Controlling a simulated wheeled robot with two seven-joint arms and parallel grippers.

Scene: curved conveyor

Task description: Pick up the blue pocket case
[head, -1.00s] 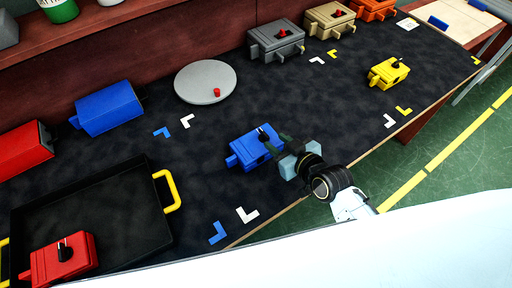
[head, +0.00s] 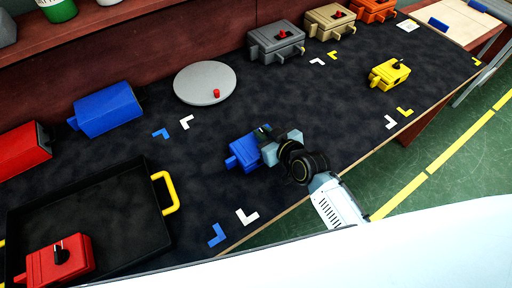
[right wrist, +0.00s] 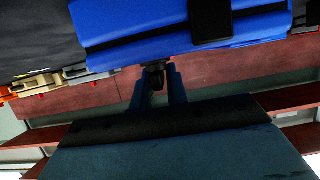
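The small blue pocket case (head: 242,153) lies on the dark conveyor surface near the middle, its right part hidden behind my right gripper (head: 265,140). In the right wrist view the blue case (right wrist: 140,20) fills the top, with a black strap and latch. There the two fingers (right wrist: 160,85) of my right gripper stand apart just below the case, with a small dark knob between their tips. Whether they touch the knob is not clear. My left gripper is not in view.
A larger blue case (head: 108,109) lies at the left. A black tray (head: 110,205) with yellow handles holds a red case (head: 60,258). A grey disc (head: 190,85) lies behind. Grey (head: 275,42) and yellow (head: 388,73) cases stand to the right. The conveyor's front edge is close.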

